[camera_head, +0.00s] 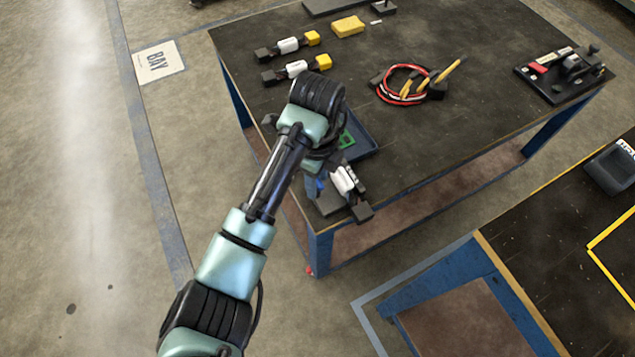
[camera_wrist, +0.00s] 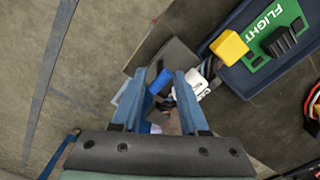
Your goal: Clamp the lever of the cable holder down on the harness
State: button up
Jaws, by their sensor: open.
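My gripper (camera_wrist: 162,74) is open, with its two blue fingers pointing down at the table's near left corner. A bright blue lever tip (camera_wrist: 159,81) shows between the fingers; I cannot tell whether they touch it. It seems to belong to the cable holder, whose grey plate (camera_wrist: 177,57) lies beneath. Beside the right finger is the harness, with a white sleeve (camera_wrist: 196,82) and a yellow plug (camera_wrist: 229,46) near the green flight board (camera_wrist: 274,36). In the head view the white sleeve (camera_head: 344,180) shows beside my wrist, which hides much of the holder.
The board sits in a blue tray (camera_head: 366,144). Two similar harnesses (camera_head: 288,46) and a yellow block (camera_head: 348,27) lie at the back. A black fixture (camera_head: 565,72) stands at the right end.

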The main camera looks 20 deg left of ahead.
jog(key=shift+f, duration=0.85)
jog(key=shift+c, duration=0.2)
grip_shut()
jog(key=shift+w+d+r+g+y+p, duration=0.1)
jog(key=shift+w+d+g+y+p, duration=0.15)
jog(key=shift+g+y+p, duration=0.3)
jog(key=shift+w+d+f+g+y+b, duration=0.25)
jog(key=shift+w+f+g+y+b, duration=0.3)
jog(key=shift+g, duration=0.4)
jog(key=shift+d+r+g+y+b, duration=0.15)
jog(key=shift+g+y+b, duration=0.25)
jog(key=shift+b, duration=0.05)
